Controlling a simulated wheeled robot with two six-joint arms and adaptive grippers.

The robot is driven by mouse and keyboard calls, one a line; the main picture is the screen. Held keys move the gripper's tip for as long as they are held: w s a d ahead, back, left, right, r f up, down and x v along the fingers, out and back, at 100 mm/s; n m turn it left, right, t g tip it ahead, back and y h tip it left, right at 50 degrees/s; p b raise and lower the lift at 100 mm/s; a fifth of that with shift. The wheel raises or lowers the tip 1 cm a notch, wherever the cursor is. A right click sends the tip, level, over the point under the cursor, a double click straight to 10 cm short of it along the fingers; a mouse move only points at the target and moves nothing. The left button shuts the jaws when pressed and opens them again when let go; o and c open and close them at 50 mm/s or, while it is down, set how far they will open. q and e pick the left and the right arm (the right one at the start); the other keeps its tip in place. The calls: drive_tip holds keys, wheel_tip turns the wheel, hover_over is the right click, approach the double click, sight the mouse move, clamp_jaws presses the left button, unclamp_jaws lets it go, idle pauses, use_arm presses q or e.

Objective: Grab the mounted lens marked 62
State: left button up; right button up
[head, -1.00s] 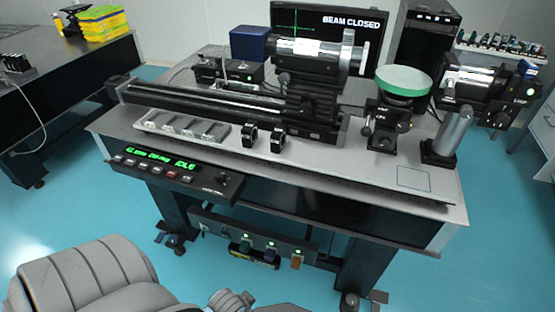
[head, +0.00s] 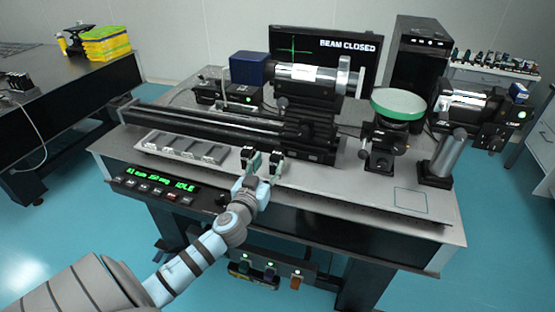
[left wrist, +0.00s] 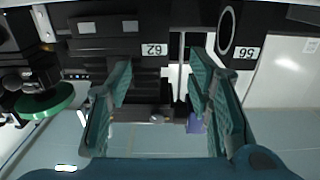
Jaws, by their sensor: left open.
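The ring of the 62 lens is not clear there. My right gripper is out of view.
A grey slotted tray (head: 185,147) lies left of the lenses. A black rail (head: 205,121) and a barrel stage (head: 312,120) stand behind. A green-topped mount (head: 397,104) is to the right. A control panel (head: 160,186) hangs at the front edge.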

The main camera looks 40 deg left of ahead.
sight(280, 149)
use_arm(q)
drive_tip(key=x, duration=0.6)
drive_tip(key=shift+w+d+f, duration=0.2)
drive_tip(key=shift+w+f, duration=0.1)
drive_tip(key=shift+f, duration=0.1)
clamp_jaws()
